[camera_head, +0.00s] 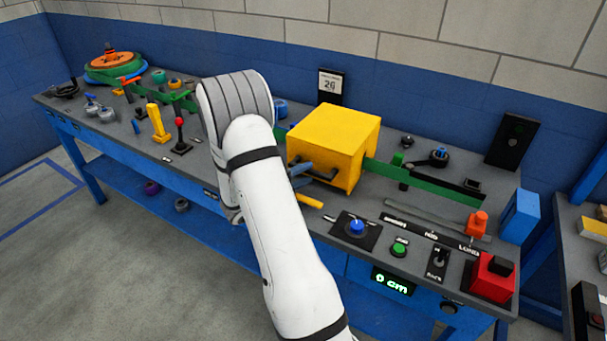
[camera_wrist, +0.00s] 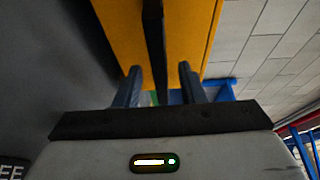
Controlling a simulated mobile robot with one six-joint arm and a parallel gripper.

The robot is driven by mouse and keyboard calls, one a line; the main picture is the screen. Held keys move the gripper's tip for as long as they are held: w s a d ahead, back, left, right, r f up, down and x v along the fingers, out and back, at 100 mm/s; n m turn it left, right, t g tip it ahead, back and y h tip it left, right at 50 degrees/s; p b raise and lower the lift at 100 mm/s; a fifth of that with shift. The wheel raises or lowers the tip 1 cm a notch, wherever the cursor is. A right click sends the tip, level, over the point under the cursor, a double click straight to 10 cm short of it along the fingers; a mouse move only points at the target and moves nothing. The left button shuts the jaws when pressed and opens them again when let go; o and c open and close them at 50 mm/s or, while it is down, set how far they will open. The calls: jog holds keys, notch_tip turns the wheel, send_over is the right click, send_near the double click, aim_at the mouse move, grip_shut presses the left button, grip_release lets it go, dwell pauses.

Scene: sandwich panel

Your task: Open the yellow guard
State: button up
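The yellow guard (camera_head: 335,138) is a box sitting down over a green strip on the bench. A dark handle (camera_head: 322,173) sticks out from its near side. In the wrist view, the guard (camera_wrist: 190,30) fills the top middle, and the black handle (camera_wrist: 153,40) runs between the two fingers of my gripper (camera_wrist: 160,68).
To the right on the bench are a blue knob (camera_head: 356,227), a green button (camera_head: 399,248), a red block (camera_head: 491,277) and an orange slider (camera_head: 476,222). A wall stands behind.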

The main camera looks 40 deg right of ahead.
jog(key=shift+c, duration=0.3)
grip_shut()
dwell(0.3)
